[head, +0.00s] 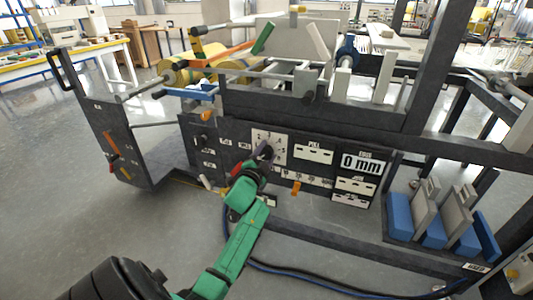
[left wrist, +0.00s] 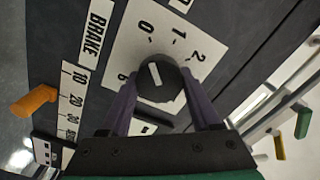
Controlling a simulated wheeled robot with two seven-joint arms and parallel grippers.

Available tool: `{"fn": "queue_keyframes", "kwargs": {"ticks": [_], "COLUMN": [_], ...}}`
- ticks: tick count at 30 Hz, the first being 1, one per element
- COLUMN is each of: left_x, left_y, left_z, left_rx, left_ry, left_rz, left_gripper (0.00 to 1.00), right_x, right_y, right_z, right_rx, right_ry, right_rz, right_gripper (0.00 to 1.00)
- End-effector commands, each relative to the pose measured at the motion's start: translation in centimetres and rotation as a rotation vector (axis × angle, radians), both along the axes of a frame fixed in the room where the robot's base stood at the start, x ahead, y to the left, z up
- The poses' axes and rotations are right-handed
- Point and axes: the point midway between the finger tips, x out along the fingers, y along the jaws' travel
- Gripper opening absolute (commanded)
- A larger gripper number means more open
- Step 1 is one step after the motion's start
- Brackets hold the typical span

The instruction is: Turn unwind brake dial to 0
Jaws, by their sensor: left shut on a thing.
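The brake dial is a round black knob (left wrist: 165,92) with a short white mark on top. It sits on a white number plate (head: 280,139), which also shows in the left wrist view (left wrist: 128,47) with 0, 1, 2 and 6 readable. The white mark slants roughly toward the 0 side; I cannot tell exactly which number it meets. My left gripper (head: 266,152) is at the plate, and its two fingers (left wrist: 160,103) are shut on the knob from both sides. The gripper hides part of the plate. My right gripper is not in view.
A BRAKE label (left wrist: 97,32) and a scale strip (left wrist: 72,105) lie beside the plate. An orange lever (head: 296,188) sticks out below right. A "0 mm" display (head: 361,162) is further right. Blue and grey blocks (head: 400,215) stand at the right. A dark hose (head: 330,278) lies on the floor.

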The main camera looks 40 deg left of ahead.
Motion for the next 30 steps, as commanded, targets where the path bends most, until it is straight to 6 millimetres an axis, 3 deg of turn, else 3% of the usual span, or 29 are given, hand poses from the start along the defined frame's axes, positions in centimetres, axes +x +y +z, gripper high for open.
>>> {"fn": "queue_keyframes", "kwargs": {"ticks": [7, 8, 10, 22, 26, 30], "left_x": [0.0, 0.0, 0.0, -0.5, -2.5, -5.9], "left_y": [-0.1, -0.1, -0.1, -0.2, -0.9, -2.0], "left_z": [-0.3, -0.3, -0.3, -0.1, -0.1, -0.1], "left_rx": [-0.008, -0.008, -0.008, -0.004, -0.005, -0.005], "left_ry": [0.004, 0.004, 0.004, 0.002, 0.003, 0.005], "left_rz": [0.0, 0.0, 0.0, -0.001, 0.0, 0.001], "left_gripper": [0.08, 0.67, 0.94, 0.94, 0.94, 0.94], "right_x": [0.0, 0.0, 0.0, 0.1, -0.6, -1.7], "right_y": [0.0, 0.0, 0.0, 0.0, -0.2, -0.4], "right_z": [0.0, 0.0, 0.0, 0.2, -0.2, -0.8], "right_rx": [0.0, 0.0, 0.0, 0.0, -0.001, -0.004], "right_ry": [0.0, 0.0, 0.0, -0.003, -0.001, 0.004], "right_rz": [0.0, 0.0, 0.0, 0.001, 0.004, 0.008], "right_gripper": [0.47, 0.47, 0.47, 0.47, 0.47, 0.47]}}
